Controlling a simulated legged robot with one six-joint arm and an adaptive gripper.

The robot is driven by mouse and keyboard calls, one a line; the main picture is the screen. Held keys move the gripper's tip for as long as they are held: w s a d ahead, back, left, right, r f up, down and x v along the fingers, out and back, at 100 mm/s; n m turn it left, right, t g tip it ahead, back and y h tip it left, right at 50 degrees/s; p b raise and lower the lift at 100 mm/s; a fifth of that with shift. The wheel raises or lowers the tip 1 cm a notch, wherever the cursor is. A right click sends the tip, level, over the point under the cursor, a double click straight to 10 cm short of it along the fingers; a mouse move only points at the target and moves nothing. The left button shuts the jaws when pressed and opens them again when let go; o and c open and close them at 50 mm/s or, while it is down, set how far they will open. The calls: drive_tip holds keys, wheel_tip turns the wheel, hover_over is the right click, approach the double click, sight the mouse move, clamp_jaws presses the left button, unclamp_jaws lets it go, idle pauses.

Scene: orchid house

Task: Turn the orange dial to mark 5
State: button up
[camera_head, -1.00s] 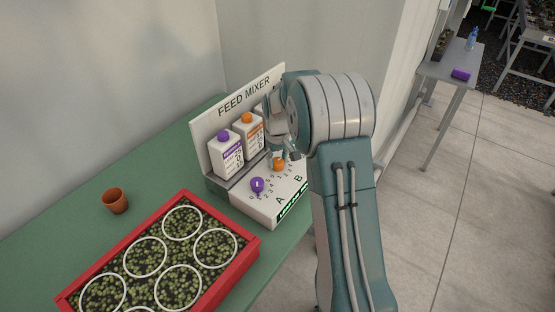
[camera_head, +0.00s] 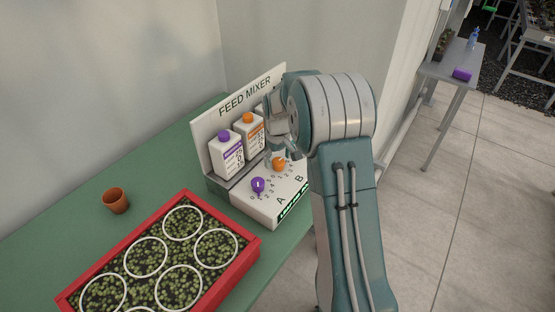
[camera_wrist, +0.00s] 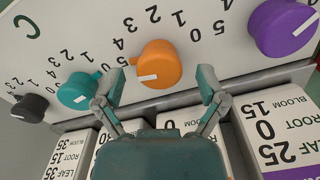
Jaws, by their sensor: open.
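The orange dial (camera_wrist: 160,65) is on the sloped white panel, with numbers around it. In the wrist view, which shows the panel upside down, its small side tab points left, by a digit that looks like 5. A white line marks its face. In the head view the orange dial (camera_head: 279,163) is partly beside my gripper (camera_head: 272,152). In the wrist view my gripper (camera_wrist: 160,82) is open and empty. Its two fingertips are spread to the left and right of the dial, with gaps on both sides. I cannot tell how far they are above the panel.
A purple dial (camera_wrist: 285,27), a teal dial (camera_wrist: 78,92) and a dark dial (camera_wrist: 30,107) flank the orange one. Bottles (camera_head: 226,155) stand behind the dials at the FEED MIXER board (camera_head: 208,122). A red tray (camera_head: 250,258) and a terracotta pot (camera_head: 115,200) are on the green bench.

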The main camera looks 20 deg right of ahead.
sight(278, 160)
drive_tip(key=shift+r, duration=0.1)
wheel_tip(278, 160, up, 12)
idle(0.4)
idle(0.3)
drive_tip(key=s+a+r+m+t, duration=0.1)
drive_tip(key=s+a+r+t, duration=0.15)
drive_tip(key=s+r, duration=0.4)
drive_tip(key=s+a+r+m+t, duration=0.1)
drive_tip(key=s+a+r, duration=0.25)
drive_tip(key=s, duration=0.55)
drive_tip(key=s+a+f+m+t, duration=0.1)
drive_tip(key=s+a+f+t, duration=0.1)
drive_tip(key=s, duration=1.3)
drive_tip(key=shift+s+a, duration=0.15)
drive_tip(key=shift+s, duration=0.15)
drive_tip(key=shift+r, duration=0.1)
